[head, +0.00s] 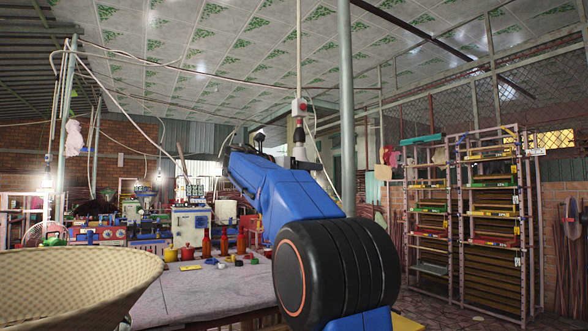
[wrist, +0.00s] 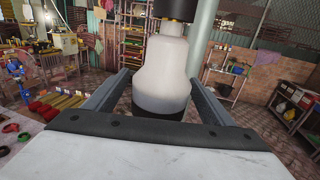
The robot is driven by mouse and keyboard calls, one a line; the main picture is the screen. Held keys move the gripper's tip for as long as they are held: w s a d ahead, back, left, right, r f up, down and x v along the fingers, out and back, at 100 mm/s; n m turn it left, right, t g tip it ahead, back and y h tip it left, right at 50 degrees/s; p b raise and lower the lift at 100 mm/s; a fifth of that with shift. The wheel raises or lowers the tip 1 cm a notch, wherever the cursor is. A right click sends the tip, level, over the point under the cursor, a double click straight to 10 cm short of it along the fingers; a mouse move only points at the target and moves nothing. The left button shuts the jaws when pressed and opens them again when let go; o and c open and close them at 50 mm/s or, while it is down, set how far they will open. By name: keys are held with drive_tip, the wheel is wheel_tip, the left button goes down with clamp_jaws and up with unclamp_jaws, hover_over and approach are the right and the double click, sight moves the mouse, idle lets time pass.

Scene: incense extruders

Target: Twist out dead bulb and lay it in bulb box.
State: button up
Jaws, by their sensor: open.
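A white bulb (wrist: 163,72) hangs from a dark socket (wrist: 177,10) in the wrist view. My gripper (wrist: 160,78) is open, with one finger on each side of the bulb. Gaps show between the bulb and both fingers. In the head view the bulb (head: 299,152) shows just above my blue arm, below a cord and a red-and-white fitting (head: 299,106). My gripper is mostly hidden behind the arm there. I cannot make out a bulb box in either view.
A grey-topped table (head: 205,288) holds bottles, a red pot (head: 187,252) and small cups. A large woven basket (head: 75,285) fills the lower left. A grey post (head: 347,110) stands close right of the bulb. Tall racks (head: 462,215) stand at the right.

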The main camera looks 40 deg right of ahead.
drive_tip(key=shift+d, duration=0.85)
drive_tip(key=c, duration=1.2)
drive_tip(key=shift+o, duration=1)
drive_tip(key=shift+c, duration=0.2)
drive_tip(key=shift+s+m+g, duration=0.25)
drive_tip(key=shift+m+g, duration=0.65)
drive_tip(key=shift+g, duration=0.5)
drive_tip(key=shift+s+a+m+g, duration=0.1)
drive_tip(key=shift+m+g, duration=0.2)
drive_tip(key=shift+g, duration=0.1)
drive_tip(key=shift+s+m+g+y, duration=0.1)
drive_tip(key=shift+m+g+y, duration=0.3)
drive_tip(key=shift+g, duration=0.2)
